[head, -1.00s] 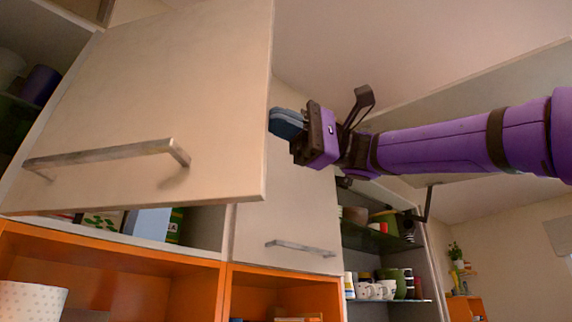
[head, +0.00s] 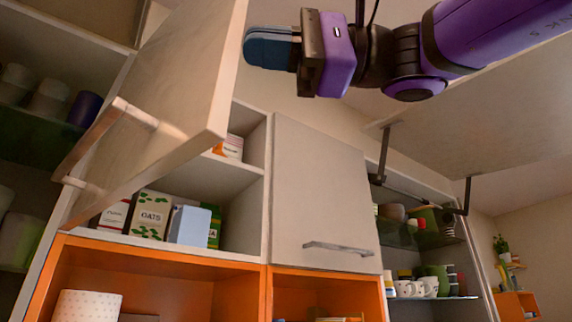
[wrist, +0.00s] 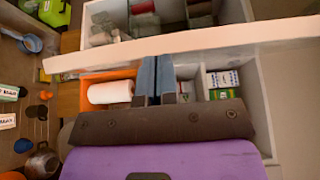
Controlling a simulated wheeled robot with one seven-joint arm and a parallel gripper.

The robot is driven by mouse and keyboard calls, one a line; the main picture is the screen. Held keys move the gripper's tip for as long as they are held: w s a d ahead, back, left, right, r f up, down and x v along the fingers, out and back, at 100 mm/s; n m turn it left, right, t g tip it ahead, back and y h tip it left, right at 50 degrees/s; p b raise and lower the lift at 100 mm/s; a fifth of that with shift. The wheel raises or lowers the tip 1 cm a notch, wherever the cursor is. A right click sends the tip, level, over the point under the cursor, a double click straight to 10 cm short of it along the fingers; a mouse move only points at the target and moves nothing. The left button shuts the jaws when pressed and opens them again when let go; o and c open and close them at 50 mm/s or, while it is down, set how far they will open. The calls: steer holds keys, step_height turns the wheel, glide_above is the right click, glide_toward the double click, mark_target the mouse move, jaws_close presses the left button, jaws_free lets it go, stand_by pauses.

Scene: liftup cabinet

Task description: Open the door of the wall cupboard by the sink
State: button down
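The cupboard door (head: 165,85) is a cream panel with a bar handle (head: 105,130), at the left of the head view. It stands partly open, swung out to the left, with shelves showing to its right. In the wrist view the door (wrist: 180,44) is a long pale edge across the picture. My gripper (head: 255,48) is beside the door's free upper right edge, on the cupboard side. Its blue-grey fingers are together and hold nothing. In the wrist view my gripper (wrist: 157,62) reaches up to the door edge; whether it touches is unclear.
Cartons, including an oats box (head: 151,214), stand on the open shelf. An orange-framed shelf (head: 165,255) lies below. A shut cream door (head: 320,195) is at the middle. At the right, a lifted flap (head: 480,115) hangs over mugs (head: 415,288). Glass shelves stand far left.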

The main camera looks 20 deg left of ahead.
steer(key=shift+m+t+y, duration=0.3)
steer(key=shift+m+t, duration=0.2)
steer(key=shift+t, duration=0.2)
steer(key=s, duration=0.2)
steer(key=s+a, duration=0.1)
steer(key=s, duration=0.1)
steer(key=shift+w, duration=0.15)
glide_toward(240, 21)
step_height(240, 21, down, 2)
steer(key=w+d, duration=0.2)
steer(key=d, duration=0.1)
steer(key=shift+a+f, duration=0.1)
